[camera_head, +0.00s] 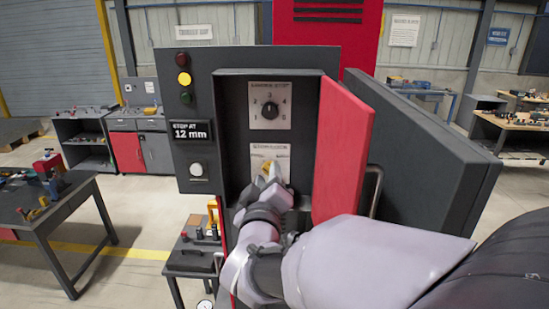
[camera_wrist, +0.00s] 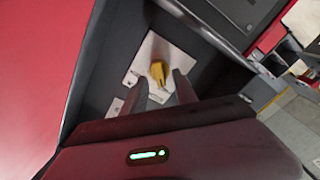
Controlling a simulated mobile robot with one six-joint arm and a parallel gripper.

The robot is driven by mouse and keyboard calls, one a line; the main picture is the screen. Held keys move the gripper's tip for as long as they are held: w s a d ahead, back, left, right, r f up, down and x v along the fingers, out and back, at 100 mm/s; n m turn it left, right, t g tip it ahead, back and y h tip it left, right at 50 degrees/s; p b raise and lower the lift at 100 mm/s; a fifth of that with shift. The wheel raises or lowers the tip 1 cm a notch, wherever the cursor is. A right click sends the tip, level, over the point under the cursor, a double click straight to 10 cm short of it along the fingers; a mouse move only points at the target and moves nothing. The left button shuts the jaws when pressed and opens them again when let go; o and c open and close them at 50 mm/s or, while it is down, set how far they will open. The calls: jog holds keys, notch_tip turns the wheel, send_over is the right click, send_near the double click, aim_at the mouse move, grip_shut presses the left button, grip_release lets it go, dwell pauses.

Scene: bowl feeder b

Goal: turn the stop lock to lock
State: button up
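The stop lock is a yellow knob (camera_head: 268,168) on a light plate low inside the recessed panel box. In the wrist view the yellow knob (camera_wrist: 158,72) sits just beyond my fingertips on its pale plate (camera_wrist: 152,50). My gripper (camera_head: 266,184) is right in front of the knob and hides part of its plate. In the wrist view the two fingers of my gripper (camera_wrist: 160,82) stand apart, one on each side of the knob's near end. A gap shows between them, and I cannot see contact with the knob.
An upper dial plate (camera_head: 270,105) with a dark knob is above. The red door (camera_head: 341,145) stands open on the right, close beside my arm. A display (camera_head: 191,131) reads "STOP AT 12 mm". Lamps and a white button (camera_head: 197,170) are on the left panel.

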jog(key=shift+w, duration=0.6)
jog(key=shift+c, duration=0.4)
grip_shut()
